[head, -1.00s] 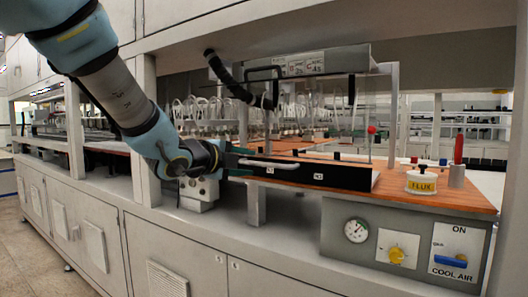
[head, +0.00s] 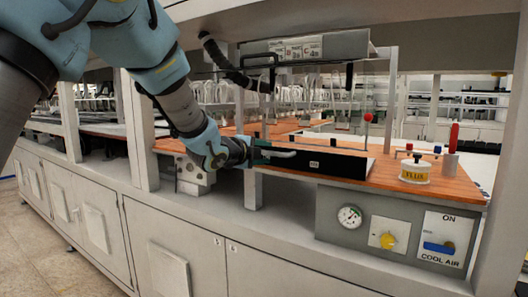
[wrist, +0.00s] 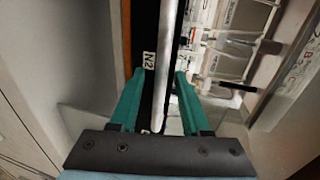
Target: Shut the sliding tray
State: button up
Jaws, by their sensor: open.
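The sliding tray (head: 340,165) has a long black front with a small white label, set along the front edge of the orange worktop. A pale bar handle (head: 284,153) shows at its left part. My gripper (head: 260,153) is at the left end of this handle. In the wrist view my gripper (wrist: 159,76) is open, its green fingers on either side of the silver handle bar (wrist: 164,75). The black tray front with its N2 label (wrist: 149,61) also shows between the fingers. I cannot tell how far the tray stands out.
A cool air control panel (head: 395,236) is below. A grey upright post (head: 138,130) stands left of my gripper.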

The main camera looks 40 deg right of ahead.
jog(key=shift+c, duration=0.2)
grip_shut()
dwell(1.1)
